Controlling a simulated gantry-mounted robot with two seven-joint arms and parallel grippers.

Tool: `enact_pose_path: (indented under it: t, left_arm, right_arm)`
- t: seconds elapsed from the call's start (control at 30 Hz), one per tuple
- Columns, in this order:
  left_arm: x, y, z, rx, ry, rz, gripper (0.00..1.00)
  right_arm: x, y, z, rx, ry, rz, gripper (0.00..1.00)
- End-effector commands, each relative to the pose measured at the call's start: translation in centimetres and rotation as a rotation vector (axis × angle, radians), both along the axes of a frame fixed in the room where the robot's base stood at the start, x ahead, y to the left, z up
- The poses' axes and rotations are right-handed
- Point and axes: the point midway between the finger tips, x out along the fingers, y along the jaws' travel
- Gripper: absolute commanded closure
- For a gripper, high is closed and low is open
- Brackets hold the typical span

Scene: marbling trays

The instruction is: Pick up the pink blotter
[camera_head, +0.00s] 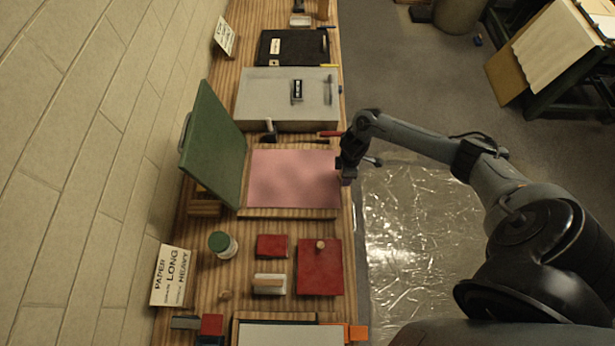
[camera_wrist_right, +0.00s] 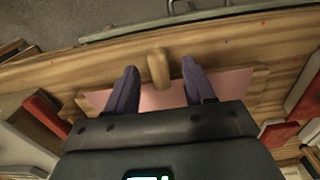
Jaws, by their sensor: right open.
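The pink blotter (camera_head: 293,180) lies flat on the wooden bench, to the right of the raised green panel. In the right wrist view the pink blotter (camera_wrist_right: 158,98) shows between and behind the fingers. My right gripper (camera_head: 347,172) is at the blotter's right edge, by the bench's front edge. In the right wrist view the right gripper (camera_wrist_right: 160,82) has its fingers apart, with a rounded wooden piece (camera_wrist_right: 158,68) between them. I cannot tell whether the fingers touch it. My left gripper is not in view.
The green panel (camera_head: 214,145) stands tilted on the blotter's left. A grey metal box (camera_head: 262,100) is beyond it. A green-capped jar (camera_head: 222,244), a small red block (camera_head: 272,246) and a red board (camera_head: 319,270) are on the near side. Crinkled clear sheeting (camera_head: 420,230) covers the floor.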

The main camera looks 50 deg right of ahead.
Motion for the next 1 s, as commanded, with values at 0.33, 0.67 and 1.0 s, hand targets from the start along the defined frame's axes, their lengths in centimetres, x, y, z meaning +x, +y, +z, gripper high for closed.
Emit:
enact_pose_path:
  t: [0.33, 0.67, 1.0]
  left_arm:
    - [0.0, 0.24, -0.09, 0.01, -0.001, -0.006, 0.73]
    - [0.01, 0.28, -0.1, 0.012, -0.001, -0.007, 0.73]
    - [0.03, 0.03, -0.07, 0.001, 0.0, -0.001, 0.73]
  right_arm:
    - [0.02, -0.05, -0.59, -0.002, -0.001, 0.001, 0.48]
    - [0.02, -0.04, -0.57, -0.001, -0.001, 0.001, 0.99]
    - [0.03, -0.04, -0.46, -0.001, -0.001, 0.001, 1.0]
